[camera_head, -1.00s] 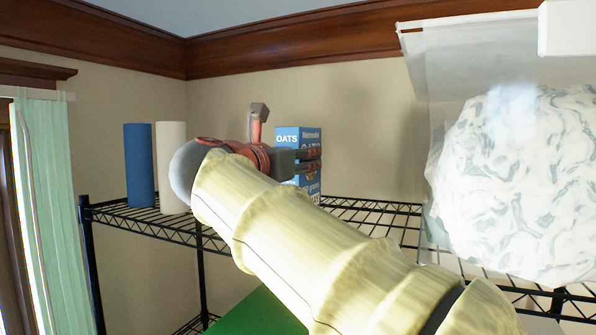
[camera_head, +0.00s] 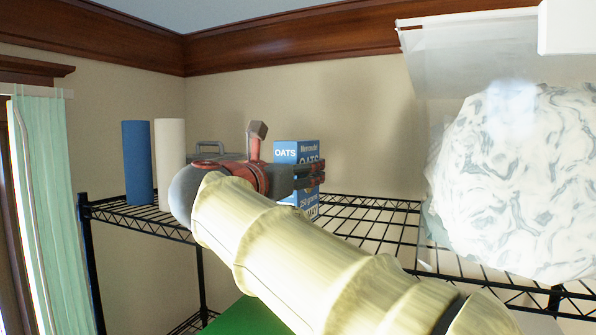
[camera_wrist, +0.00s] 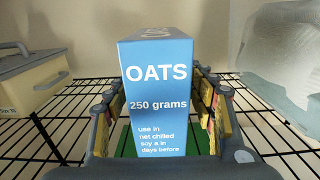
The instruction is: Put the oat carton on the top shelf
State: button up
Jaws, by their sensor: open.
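The oat carton (camera_head: 297,152), a blue box marked OATS, stands upright at the black wire top shelf (camera_head: 375,215). It also shows large in the middle of the wrist view (camera_wrist: 158,85), its printed face towards the camera. My gripper (camera_head: 312,172) is open, with one finger on each side of the carton. In the wrist view the fingers flank the carton, with narrow gaps seeming to show beside it. The carton's lower part is partly hidden by my arm in the head view, so its contact with the wires is unclear.
A blue roll (camera_head: 138,162) and a white roll (camera_head: 171,160) stand at the shelf's left end. A grey-lidded box (camera_wrist: 35,82) is left of the carton. A large marbled white mass (camera_head: 520,185) in clear wrapping fills the right. Bare shelf lies between.

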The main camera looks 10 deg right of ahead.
jog(key=shift+r, duration=0.1)
jog(key=b+v, duration=0.2)
jog(key=v, duration=1)
jog(key=shift+s, duration=0.1)
